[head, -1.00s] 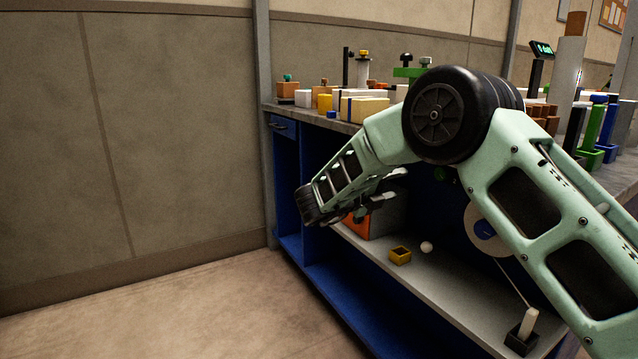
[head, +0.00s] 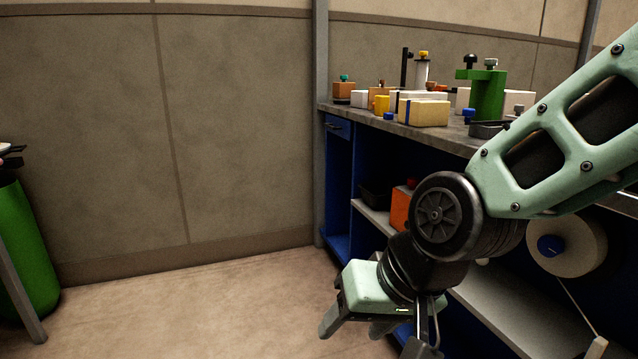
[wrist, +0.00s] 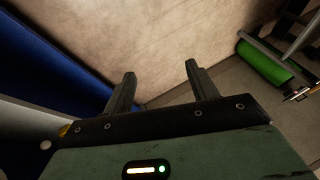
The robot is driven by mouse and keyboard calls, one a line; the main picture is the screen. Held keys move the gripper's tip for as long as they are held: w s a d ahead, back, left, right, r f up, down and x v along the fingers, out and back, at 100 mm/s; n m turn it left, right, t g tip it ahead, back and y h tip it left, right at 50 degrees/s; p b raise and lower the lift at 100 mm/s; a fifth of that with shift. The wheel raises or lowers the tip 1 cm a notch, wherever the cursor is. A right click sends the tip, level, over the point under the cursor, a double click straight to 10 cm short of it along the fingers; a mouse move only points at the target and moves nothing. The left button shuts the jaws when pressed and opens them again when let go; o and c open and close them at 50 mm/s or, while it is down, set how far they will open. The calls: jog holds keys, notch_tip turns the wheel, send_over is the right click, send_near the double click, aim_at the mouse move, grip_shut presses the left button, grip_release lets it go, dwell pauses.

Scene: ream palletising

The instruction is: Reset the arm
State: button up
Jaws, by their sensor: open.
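My gripper (head: 372,338) hangs low in front of the blue workbench, at the end of my pale green arm. It points down toward the floor, and its fingers reach the bottom edge of the head view. In the wrist view my gripper (wrist: 160,82) shows two fingers spread apart with nothing between them. Bare floor and wall lie beyond the fingertips. My arm hides part of the bench's shelf and its right side.
The workbench (head: 338,185) has a crowded top with boxes, including a cream box (head: 424,112), and a green stand (head: 487,95). An orange box (head: 401,207) and a white spool (head: 566,246) sit below. A green bin (head: 25,250) stands far left. Floor left of my gripper is clear.

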jog(key=s+d+f+n+g+h, duration=0.35)
jog(key=s+d+n, duration=0.25)
jog(key=s+d, duration=0.5)
notch_tip(320, 180, up, 36)
jog(key=a+p, duration=0.1)
jog(key=p, duration=3.4)
jog(key=shift+s+a+r+m, duration=0.15)
jog(key=shift+s+a+m, duration=0.2)
jog(key=shift+s, duration=0.1)
